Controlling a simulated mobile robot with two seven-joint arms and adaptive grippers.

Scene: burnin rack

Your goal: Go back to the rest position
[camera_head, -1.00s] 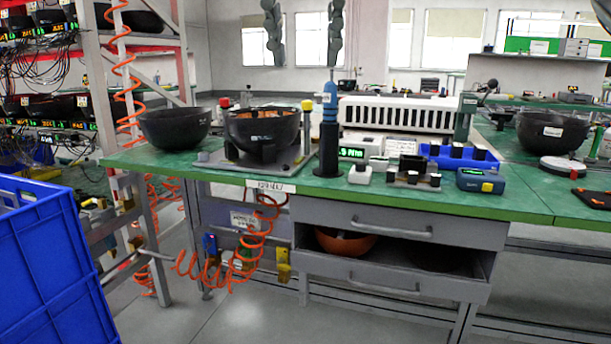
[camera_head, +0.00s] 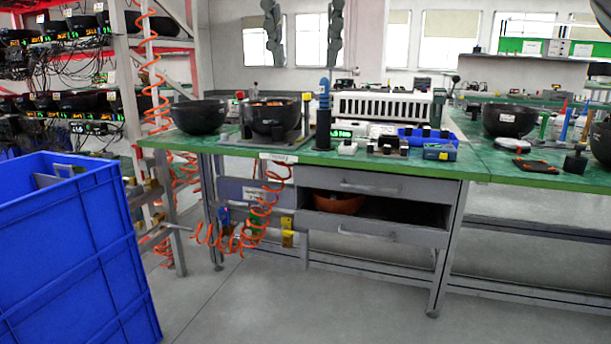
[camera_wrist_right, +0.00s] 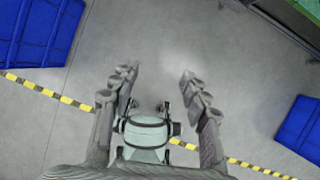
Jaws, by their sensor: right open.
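My right gripper (camera_head: 305,58) shows at the top of the head view as two grey-green fingers held wide apart. In the right wrist view its two ridged fingers (camera_wrist_right: 156,80) are also apart, with nothing held between them and the grey floor beyond. My left gripper is in neither view. The green-topped workbench (camera_head: 285,157) stands ahead, clear of the gripper. On it are black bowls (camera_head: 197,117), one of them (camera_head: 272,120) on a fixture, and a blue-and-black upright tool (camera_head: 323,115).
A stack of blue crates (camera_head: 70,250) stands close at the left. A rack (camera_head: 125,90) of wired units is behind it. An orange coiled hose (camera_head: 240,235) hangs by the bench. Grey floor (camera_head: 270,310) in front is free. Yellow-black floor tape (camera_wrist_right: 60,97) shows in the wrist view.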

